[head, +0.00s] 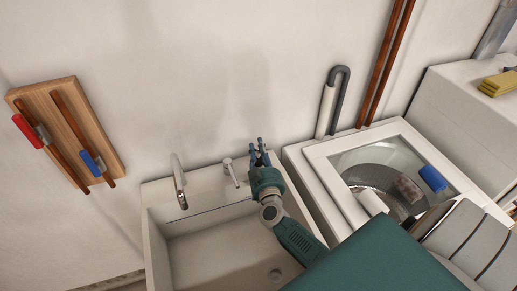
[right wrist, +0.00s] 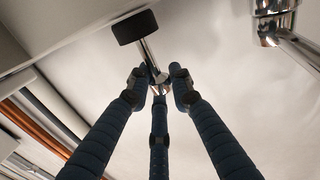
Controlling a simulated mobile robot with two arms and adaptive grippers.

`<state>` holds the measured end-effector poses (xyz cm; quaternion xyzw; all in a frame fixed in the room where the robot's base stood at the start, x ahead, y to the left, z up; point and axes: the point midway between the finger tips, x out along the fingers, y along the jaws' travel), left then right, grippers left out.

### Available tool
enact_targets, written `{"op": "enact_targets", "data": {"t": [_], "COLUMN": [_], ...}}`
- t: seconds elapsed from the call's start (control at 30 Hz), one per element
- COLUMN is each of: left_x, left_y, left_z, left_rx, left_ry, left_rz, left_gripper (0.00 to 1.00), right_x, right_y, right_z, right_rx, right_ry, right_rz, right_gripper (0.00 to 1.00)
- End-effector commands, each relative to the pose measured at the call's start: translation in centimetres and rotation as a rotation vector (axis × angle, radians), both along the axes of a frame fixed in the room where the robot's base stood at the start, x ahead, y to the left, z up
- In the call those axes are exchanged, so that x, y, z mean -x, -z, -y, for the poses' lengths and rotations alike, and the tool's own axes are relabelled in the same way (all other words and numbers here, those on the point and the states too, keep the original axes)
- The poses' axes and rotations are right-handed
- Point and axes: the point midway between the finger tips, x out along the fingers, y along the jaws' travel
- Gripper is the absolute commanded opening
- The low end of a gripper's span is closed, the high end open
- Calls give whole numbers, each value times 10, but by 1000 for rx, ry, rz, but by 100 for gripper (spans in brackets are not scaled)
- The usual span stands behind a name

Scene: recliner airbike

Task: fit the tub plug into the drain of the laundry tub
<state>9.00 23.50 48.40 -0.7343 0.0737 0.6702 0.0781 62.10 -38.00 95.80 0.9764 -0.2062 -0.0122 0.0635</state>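The laundry tub (head: 156,250) is a white basin. A small round grey fitting (head: 274,275), probably its drain, shows on the basin floor. My right gripper (head: 260,147) is over the tub's back ledge, right of the tap. In the right wrist view, a black block on a chrome stem, probably the tub plug (right wrist: 135,27), shows just beyond the fingers. My right gripper also shows there (right wrist: 158,82). Its fingertips surround the stem's end, but I cannot tell whether they press on it. The plug is hidden in the head view. My left gripper is not in view.
A chrome spout (head: 179,180) and a small lever tap (head: 230,172) stand on the ledge beside the gripper. A white top-loading washer (head: 317,195) stands right of the tub. Copper pipes (head: 385,65) and a wooden tool board (head: 55,105) are on the wall. The basin looks empty.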

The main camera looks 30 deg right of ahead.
Motion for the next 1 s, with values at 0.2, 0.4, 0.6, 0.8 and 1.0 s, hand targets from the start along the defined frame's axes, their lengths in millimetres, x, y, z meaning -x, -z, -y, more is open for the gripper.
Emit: {"op": "enact_targets", "data": {"t": [0.2,0.4,0.6,0.8,1.0], "left_x": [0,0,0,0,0], "left_y": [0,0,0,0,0], "left_z": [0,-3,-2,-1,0], "left_rx": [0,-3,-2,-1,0], "left_ry": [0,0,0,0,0], "left_rz": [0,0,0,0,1], "left_gripper": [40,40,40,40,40], "right_x": [0,2,26,66,97], "right_y": [0,1,2,2,1], "right_z": [0,-1,-11,-29,-43], "right_rx": [0,0,-2,-3,-2], "right_ry": [0,-1,0,0,0], "right_rz": [0,-1,-2,-3,-1], "right_gripper": [41,41,41,41,41]}}
